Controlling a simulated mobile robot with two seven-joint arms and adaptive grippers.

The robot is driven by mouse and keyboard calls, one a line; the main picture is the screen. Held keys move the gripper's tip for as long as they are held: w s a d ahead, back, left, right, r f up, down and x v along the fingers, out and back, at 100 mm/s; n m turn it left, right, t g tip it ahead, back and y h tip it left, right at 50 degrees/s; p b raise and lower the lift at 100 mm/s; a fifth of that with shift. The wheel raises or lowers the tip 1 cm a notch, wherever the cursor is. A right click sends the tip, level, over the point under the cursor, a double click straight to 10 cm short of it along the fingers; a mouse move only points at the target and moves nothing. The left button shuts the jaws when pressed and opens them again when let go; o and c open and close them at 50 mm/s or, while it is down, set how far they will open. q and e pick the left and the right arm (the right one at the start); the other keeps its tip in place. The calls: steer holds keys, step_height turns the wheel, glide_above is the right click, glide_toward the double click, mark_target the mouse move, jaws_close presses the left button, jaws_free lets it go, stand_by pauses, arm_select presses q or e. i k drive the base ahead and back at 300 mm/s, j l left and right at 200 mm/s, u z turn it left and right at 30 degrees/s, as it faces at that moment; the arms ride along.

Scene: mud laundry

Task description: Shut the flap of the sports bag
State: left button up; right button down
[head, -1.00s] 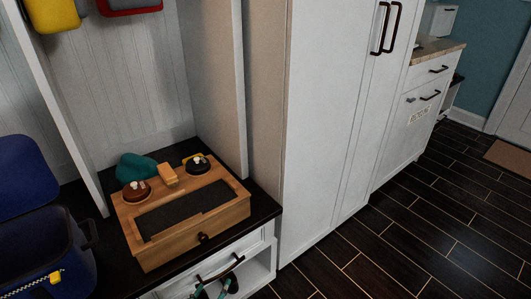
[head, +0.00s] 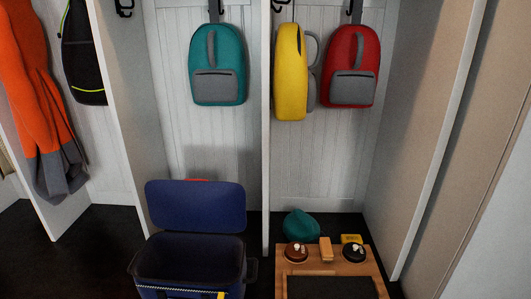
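The sports bag (head: 190,275) is dark blue and stands on the black bench at the lower middle of the head view. Its flap (head: 196,206) is raised and leans back behind the opening, so the dark inside shows. A yellow zip pull (head: 221,295) hangs at the front, and the bag's lower part is cut off by the picture edge. Neither of my grippers is in view.
A wooden box (head: 372,262) with two round tins, a brush and a yellow item stands close to the bag's right. A teal cap-like item (head: 301,225) lies behind it. A white divider (head: 266,130) rises behind. Backpacks (head: 217,75) hang above.

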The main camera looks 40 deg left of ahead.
mark_target(186, 205)
steer(key=u, duration=1.75)
